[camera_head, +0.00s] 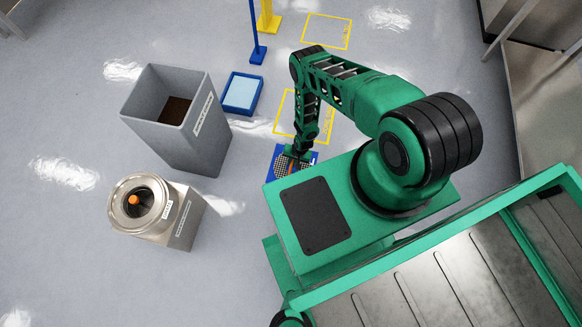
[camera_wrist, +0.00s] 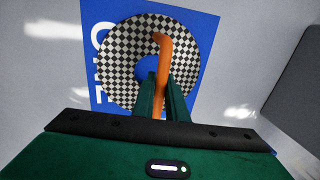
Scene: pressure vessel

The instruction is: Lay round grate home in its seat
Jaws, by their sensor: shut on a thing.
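The round grate (camera_wrist: 120,62) is a checkered black-and-white disc with a round central hole and an orange bent handle (camera_wrist: 162,60). My gripper (camera_wrist: 161,80) is shut on that handle, with a green finger on each side. The grate is over a blue mat (camera_wrist: 207,32) with white letters; I cannot tell whether it touches it. In the head view the grate (camera_head: 282,164) is partly hidden below my gripper (camera_head: 297,153). A steel vessel (camera_head: 118,208) with a round open top stands at left, an orange-tipped part (camera_head: 134,200) inside its dark opening. Its inner seat is not clear.
A tall grey open bin (camera_head: 205,135) stands behind the vessel. A blue tray (camera_head: 241,92) and blue and yellow posts (camera_head: 255,35) are farther back. Steel furniture (camera_head: 530,70) lines the right. Floor left of the vessel is clear.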

